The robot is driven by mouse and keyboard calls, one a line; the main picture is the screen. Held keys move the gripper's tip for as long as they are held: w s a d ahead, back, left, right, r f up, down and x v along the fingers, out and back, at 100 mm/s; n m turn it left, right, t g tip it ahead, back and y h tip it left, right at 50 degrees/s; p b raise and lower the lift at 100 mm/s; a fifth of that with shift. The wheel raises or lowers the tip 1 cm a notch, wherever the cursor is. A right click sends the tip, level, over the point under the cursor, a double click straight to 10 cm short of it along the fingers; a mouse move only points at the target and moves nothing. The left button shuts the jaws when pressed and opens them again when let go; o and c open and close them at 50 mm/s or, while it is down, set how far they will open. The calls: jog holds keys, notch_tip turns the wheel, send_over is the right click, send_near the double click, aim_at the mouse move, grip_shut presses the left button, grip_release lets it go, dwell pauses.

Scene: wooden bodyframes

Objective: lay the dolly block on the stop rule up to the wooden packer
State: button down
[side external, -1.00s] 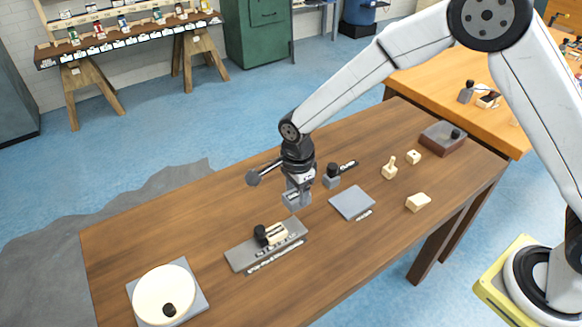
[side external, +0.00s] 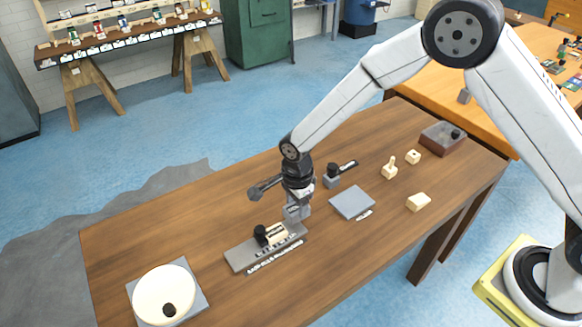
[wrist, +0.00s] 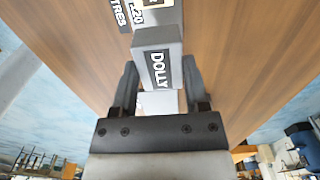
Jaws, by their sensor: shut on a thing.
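My gripper (side external: 298,203) is shut on the dolly block, a grey block lettered DOLLY. The block (wrist: 152,60) sits between the two fingers in the wrist view. In the side view it is low over the right end of the stop rule (side external: 240,258), a long grey plate with a lettered front edge. I cannot tell whether it touches the rule. The cream wooden packer (side external: 277,234) lies on the rule, just left of my gripper, with a black knob (side external: 260,232) at its left. The packer is not clearly seen in the wrist view.
Cream wooden pieces (side external: 418,202) and a brown box (side external: 443,138) are further right. A round cream disc (side external: 164,291) is at front left.

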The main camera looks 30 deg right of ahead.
aim_at(294, 209)
jog(key=shift+f, duration=1.1)
jog(key=shift+f, duration=0.6)
dwell(0.7)
jog(key=shift+a, duration=0.4)
dwell(1.8)
grip_release()
jog(key=shift+r, duration=3.95)
jog(key=s+d+r+n+t, duration=0.1)
jog(key=s+d+r+n, duration=0.3)
jog(key=s+d+n, duration=0.4)
jog(key=s+d+r+n+t, duration=0.1)
jog(key=s+d+r+n, duration=0.3)
jog(key=s+d+n, duration=0.4)
jog(key=shift+d+n+t, duration=0.3)
jog(key=shift+d+n, duration=0.3)
jog(key=shift+n, duration=0.4)
